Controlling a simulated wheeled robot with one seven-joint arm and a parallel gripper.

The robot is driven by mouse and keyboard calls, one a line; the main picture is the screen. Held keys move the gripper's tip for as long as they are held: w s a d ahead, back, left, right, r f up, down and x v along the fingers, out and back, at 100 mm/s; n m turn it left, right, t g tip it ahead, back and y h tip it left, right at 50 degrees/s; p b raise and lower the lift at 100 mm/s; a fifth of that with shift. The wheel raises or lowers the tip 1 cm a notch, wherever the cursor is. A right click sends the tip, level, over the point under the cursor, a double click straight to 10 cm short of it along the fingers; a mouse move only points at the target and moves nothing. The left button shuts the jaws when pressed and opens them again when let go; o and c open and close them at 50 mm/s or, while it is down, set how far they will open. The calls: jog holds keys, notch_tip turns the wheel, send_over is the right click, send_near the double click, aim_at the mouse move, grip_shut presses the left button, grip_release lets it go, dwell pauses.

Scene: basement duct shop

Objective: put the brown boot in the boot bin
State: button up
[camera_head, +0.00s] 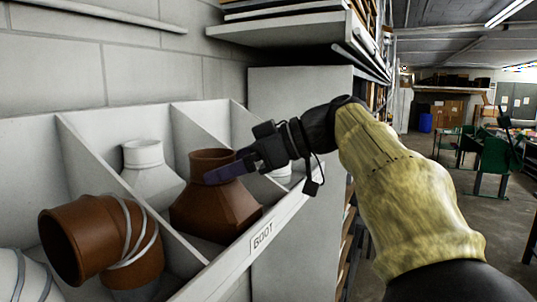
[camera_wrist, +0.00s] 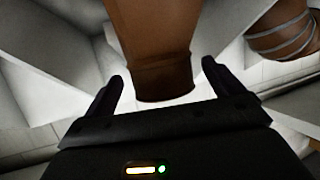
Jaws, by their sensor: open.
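The brown boot (camera_head: 215,205), a flared duct fitting with a round collar on top, stands upright in the boot bin (camera_head: 240,262), the compartment whose front lip reads BOOT. My gripper (camera_head: 222,173) is at its collar, reaching in from the right. In the wrist view the boot (camera_wrist: 155,45) shows its collar between the two spread fingers of my gripper (camera_wrist: 163,75), with gaps on both sides. The fingers are open and do not visibly grip it. The boot's base is partly hidden behind the front lip.
A white fitting (camera_head: 145,165) stands behind the boot. A brown elbow (camera_head: 100,240) with light bands lies in the compartment to the left, past a slanted divider (camera_head: 165,220). A shelf (camera_head: 285,32) overhangs at the back.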

jog(key=b+v, duration=0.1)
jog(key=v, duration=0.7)
jog(key=shift+d, duration=0.35)
